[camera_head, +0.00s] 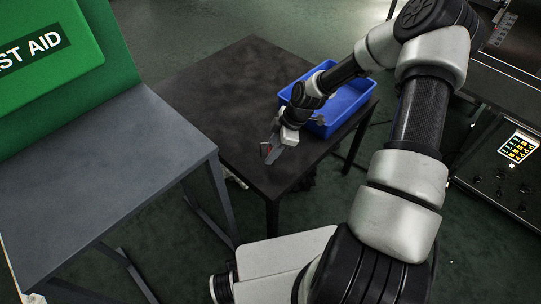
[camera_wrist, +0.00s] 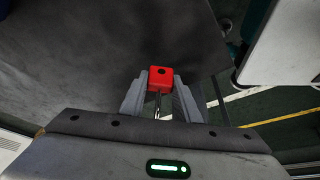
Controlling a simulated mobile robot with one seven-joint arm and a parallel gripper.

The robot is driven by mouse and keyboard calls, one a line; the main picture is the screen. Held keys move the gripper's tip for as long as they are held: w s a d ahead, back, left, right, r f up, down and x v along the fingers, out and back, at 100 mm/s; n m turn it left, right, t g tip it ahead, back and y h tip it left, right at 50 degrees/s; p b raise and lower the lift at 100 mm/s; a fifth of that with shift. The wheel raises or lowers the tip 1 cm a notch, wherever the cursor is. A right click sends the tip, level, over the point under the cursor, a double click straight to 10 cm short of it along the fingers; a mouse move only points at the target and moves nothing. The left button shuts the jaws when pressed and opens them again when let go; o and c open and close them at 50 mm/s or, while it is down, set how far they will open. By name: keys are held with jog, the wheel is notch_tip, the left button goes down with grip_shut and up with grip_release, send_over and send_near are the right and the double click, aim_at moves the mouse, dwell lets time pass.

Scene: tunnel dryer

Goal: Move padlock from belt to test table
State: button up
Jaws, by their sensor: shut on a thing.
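The red padlock (camera_wrist: 160,77) is between the two fingers of my gripper (camera_wrist: 160,92) in the wrist view, with its metal shackle pointing back toward the palm. My gripper is shut on it. In the head view my gripper (camera_head: 269,153) is over the front part of the dark table (camera_head: 215,95), and only a small bit of red shows at the fingers. I cannot tell whether the padlock touches the table top. The belt is not clearly in view.
A blue bin (camera_head: 350,102) stands on the dark table, right beside my arm. A grey table (camera_head: 110,150) with a green first aid box (camera_head: 45,45) is at left. A machine with a control panel (camera_head: 518,150) is at right. The dark table's left part is clear.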

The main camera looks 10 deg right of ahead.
jog(key=shift+f+b, duration=0.4)
jog(key=shift+f, duration=1.3)
jog(key=shift+f, duration=0.2)
jog(key=o, duration=1.1)
jog(key=shift+c, duration=0.2)
jog(key=shift+r, duration=0.1)
jog(key=shift+r, duration=0.25)
jog(key=p+v, duration=0.3)
jog(key=v, duration=0.8)
jog(key=shift+d+r, duration=0.2)
jog(key=shift+r, duration=0.1)
jog(key=shift+s, duration=0.15)
